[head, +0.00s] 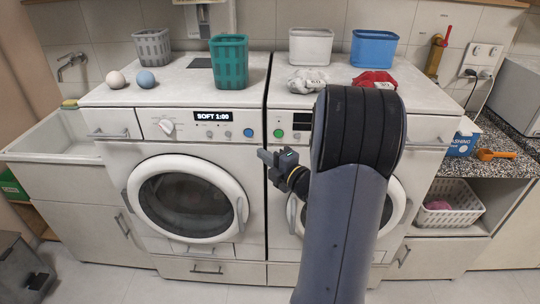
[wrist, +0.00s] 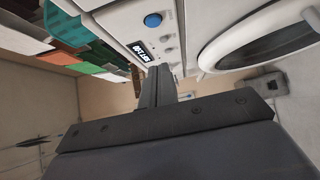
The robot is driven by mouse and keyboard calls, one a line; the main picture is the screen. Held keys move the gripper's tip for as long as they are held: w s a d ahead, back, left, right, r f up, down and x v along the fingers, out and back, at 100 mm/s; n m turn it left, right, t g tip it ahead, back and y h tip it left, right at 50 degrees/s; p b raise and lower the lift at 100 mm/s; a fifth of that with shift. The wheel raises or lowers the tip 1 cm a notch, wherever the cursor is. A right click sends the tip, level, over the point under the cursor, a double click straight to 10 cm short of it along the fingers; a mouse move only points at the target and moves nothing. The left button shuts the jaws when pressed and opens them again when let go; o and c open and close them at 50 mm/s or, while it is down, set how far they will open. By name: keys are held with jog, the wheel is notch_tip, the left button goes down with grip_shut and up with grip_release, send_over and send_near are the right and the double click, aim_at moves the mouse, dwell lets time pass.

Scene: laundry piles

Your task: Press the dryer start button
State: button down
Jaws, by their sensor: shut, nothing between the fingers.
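The left machine (head: 185,183) has a lit display reading SOFT 1:00 (head: 213,116), a white dial and a round blue button (head: 248,132) at the right end of its panel. The right machine (head: 432,135) has a green button (head: 278,133) at the left end of its panel. No label shows which one is the dryer. My gripper (head: 264,156) is shut and empty, in front of the machines and below the blue button in the picture. In the wrist view, the blue button (wrist: 153,20) and the display (wrist: 142,49) lie beyond my shut fingers (wrist: 158,78), apart from them.
Both machines have round doors; the left door (head: 188,157) is shut. Baskets, two balls and folded cloths stand on top. My arm hides much of the right machine's panel and door. A sink (head: 45,148) is at left; a counter with a white basket (head: 450,215) below is at right.

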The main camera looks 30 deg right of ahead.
aim_at(249, 132)
jog(key=w+p, duration=0.1)
jog(key=w, duration=0.1)
jog(key=w+p, duration=0.1)
jog(key=w, duration=0.5)
jog(key=shift+w+d+r+p, duration=0.1)
jog(key=shift+w+d+p, duration=0.1)
jog(key=shift+d+p, duration=0.15)
jog(key=shift+w+d, duration=0.2)
jog(key=shift+w, duration=0.2)
jog(key=shift+d+f, duration=0.1)
jog(key=shift+f, duration=0.1)
jog(key=shift+w+d+b, duration=0.1)
jog(key=shift+w+b, duration=0.15)
jog(key=shift+b, duration=0.3)
jog(key=shift+w+d+r+b, duration=0.1)
jog(key=shift+w+d+b, duration=0.1)
jog(key=shift+b, duration=0.4)
jog(key=shift+r, duration=0.3)
